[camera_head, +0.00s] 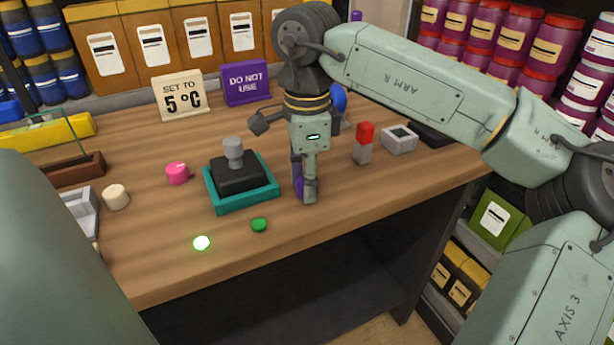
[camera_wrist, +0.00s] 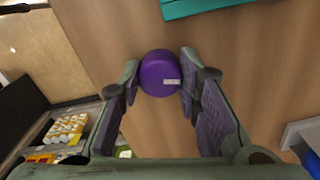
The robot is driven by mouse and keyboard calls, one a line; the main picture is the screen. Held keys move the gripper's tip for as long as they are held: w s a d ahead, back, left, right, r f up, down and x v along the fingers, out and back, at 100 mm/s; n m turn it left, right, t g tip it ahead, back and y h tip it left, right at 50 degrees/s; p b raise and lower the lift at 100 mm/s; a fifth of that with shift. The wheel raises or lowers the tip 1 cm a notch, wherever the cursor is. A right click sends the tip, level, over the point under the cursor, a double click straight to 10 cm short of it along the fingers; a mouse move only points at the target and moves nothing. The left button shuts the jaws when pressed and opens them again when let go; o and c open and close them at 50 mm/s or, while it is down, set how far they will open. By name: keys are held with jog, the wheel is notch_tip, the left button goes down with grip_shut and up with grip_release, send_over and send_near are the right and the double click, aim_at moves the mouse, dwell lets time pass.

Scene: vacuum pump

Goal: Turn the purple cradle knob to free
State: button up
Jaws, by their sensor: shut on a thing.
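The purple cradle knob (camera_wrist: 158,75) is a round cap in the wrist view, with a small pale mark on its edge. My gripper (camera_wrist: 160,82) has one finger on each side of it and is shut on it. In the head view my gripper (camera_head: 306,192) points down at the table, right of the teal-based black cradle (camera_head: 241,189) with a grey post. There the knob is mostly hidden behind the fingers.
A pink knob (camera_head: 177,173) and a cream knob (camera_head: 116,197) stand at the left. A red-topped grey block (camera_head: 363,145) and a small grey box (camera_head: 399,139) stand to the right.

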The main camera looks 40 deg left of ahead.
jog(key=shift+n, duration=1.3)
jog(key=o, duration=1.1)
jog(key=shift+o, duration=0.2)
jog(key=shift+r, duration=0.1)
notch_tip(320, 180, up, 12)
jog(key=shift+n, duration=0.3)
